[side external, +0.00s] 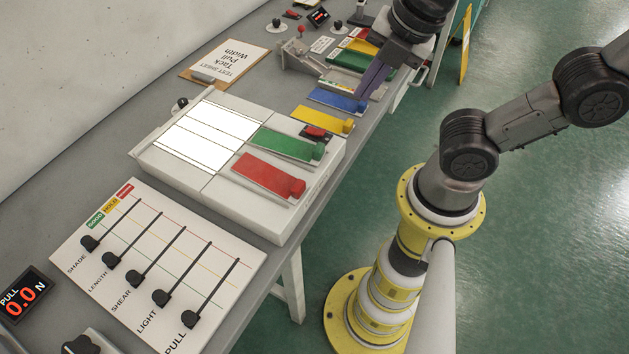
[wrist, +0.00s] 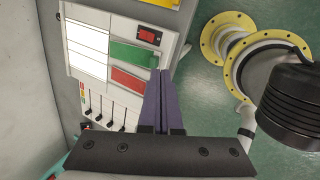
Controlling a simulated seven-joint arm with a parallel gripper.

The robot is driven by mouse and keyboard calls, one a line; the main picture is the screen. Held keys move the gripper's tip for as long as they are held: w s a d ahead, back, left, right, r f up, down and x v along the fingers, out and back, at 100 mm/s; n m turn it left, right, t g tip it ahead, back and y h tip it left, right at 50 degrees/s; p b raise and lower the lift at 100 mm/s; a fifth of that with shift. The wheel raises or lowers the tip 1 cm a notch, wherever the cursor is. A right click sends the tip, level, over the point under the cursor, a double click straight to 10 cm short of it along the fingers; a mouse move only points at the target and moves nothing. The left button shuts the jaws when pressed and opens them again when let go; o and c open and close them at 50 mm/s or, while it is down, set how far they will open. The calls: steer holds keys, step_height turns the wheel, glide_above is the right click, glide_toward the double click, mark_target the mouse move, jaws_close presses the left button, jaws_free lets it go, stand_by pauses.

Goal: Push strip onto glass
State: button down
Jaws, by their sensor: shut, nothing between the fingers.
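The bright white glass panel (side external: 210,133), divided by thin lines, sits in a pale box; it also shows in the wrist view (wrist: 87,50). A green strip (side external: 285,145) and a red strip (side external: 265,175) lie on the box beside the glass, each with a block at its right end. The green strip (wrist: 133,54) and red strip (wrist: 127,79) also show in the wrist view. My gripper (side external: 361,97) is shut and empty, pointing down near the blue strip (side external: 333,99). Its purple fingers (wrist: 161,72) lie together in the wrist view.
A yellow strip (side external: 320,118) lies beyond the box. A slider board (side external: 158,262) and a PULL display (side external: 22,302) are nearer the camera. A clipboard (side external: 221,66) lies behind. A metal fixture (side external: 308,62) stands farther back. Green floor is open beyond the bench edge.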

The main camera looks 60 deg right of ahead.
steer(key=s+a+f+n+g, duration=0.1)
steer(key=s+a+f+n, duration=0.1)
steer(key=a+n, duration=0.5)
steer(key=s+a+f+n+g, duration=0.15)
steer(key=a+n, duration=0.35)
steer(key=n, duration=0.5)
steer(key=shift+t, duration=0.45)
steer(key=shift+w+a+f, duration=0.1)
steer(key=shift+w+f, duration=0.9)
steer(key=shift+f, duration=0.6)
steer(key=shift+w+d+f, duration=0.1)
steer(key=shift+w+f, duration=0.95)
steer(key=shift+f, duration=0.6)
steer(key=shift+w+a+f, duration=0.1)
steer(key=shift+w+f, duration=0.9)
steer(key=shift+f, duration=0.6)
steer(key=w, duration=1.2)
steer(key=w+a, duration=0.1)
steer(key=w, duration=0.5)
steer(key=shift+w, duration=0.2)
